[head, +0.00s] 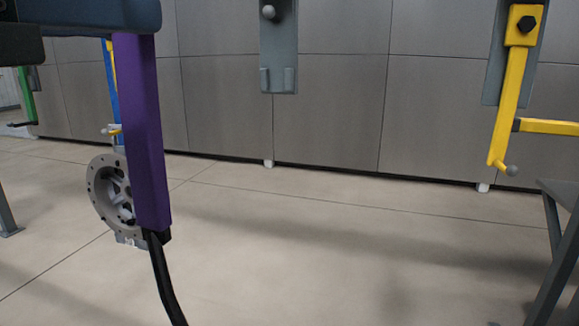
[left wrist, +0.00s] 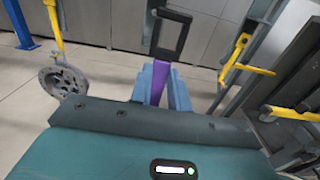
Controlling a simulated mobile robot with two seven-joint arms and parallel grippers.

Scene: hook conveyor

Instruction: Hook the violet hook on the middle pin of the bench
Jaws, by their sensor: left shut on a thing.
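The violet hook (head: 146,130) hangs nearly upright at the left of the head view, with a bent black rod at its lower end. My left gripper (head: 90,15) is at its top, at the upper left edge. In the left wrist view the fingers (left wrist: 160,88) are shut on the violet bar (left wrist: 159,82), and a black rectangular loop (left wrist: 184,38) shows beyond them. A grey plate (head: 279,50) with a round-headed pin (head: 268,12) is right of the hook and apart from it; the plate's top is cut off. No hook hangs on this pin. My right gripper is out of view.
A yellow hook (head: 510,90) hangs on another plate at the right. A grey wheel (head: 105,190) is partly behind the violet hook, near a blue bar (head: 112,95). A green hook (head: 27,95) is far left. A dark stand (head: 556,260) is lower right. The middle floor is clear.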

